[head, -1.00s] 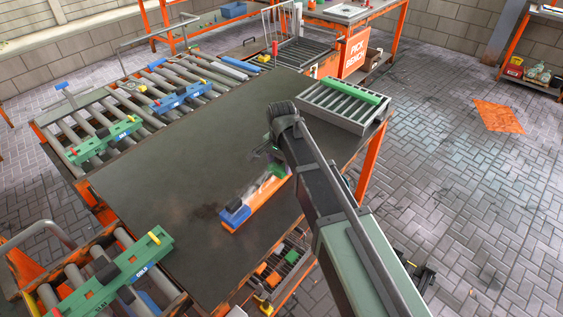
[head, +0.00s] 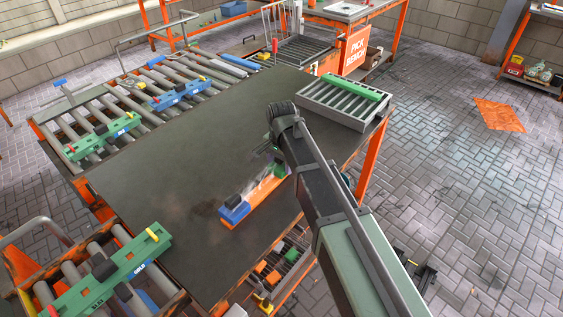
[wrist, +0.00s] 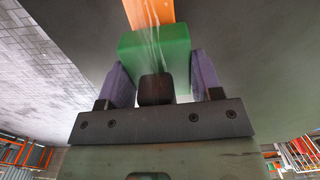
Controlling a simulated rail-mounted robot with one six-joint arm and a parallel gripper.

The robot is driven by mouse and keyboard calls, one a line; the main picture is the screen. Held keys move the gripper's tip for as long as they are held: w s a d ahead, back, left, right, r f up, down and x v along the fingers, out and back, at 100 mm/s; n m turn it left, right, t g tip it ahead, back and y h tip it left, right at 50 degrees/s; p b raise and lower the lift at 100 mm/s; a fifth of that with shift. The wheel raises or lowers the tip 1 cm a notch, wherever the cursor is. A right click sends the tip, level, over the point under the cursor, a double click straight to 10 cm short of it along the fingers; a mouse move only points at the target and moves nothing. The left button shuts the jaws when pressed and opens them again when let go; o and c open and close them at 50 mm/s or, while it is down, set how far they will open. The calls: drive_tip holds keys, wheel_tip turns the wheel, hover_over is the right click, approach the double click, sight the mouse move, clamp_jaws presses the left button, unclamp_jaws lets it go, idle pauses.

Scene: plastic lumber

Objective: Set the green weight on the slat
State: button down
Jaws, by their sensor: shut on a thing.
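The green weight (wrist: 152,52) is a block with a dark knob, seen close up in the wrist view. My gripper (wrist: 160,76) is shut on it, one purple finger at each side. The orange slat (wrist: 150,12) runs away beyond the block; in the head view the slat (head: 262,202) lies on the dark table. A blue weight (head: 236,213) sits at its near left end. Green shows along the slat behind the blue weight, partly hidden by my arm. I cannot tell whether the held weight touches the slat.
The dark tabletop (head: 180,180) is clear left of the slat. Roller conveyors with green carriers (head: 103,138) and a blue carrier (head: 180,96) line the left. A grey rack (head: 340,106) with a green bar stands at the table's back right corner.

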drive_tip(key=shift+f+b, duration=0.45)
unclamp_jaws()
wheel_tip(320, 180, up, 7)
drive_tip(key=p, duration=0.7)
drive_tip(key=shift+r, duration=0.15)
idle(0.4)
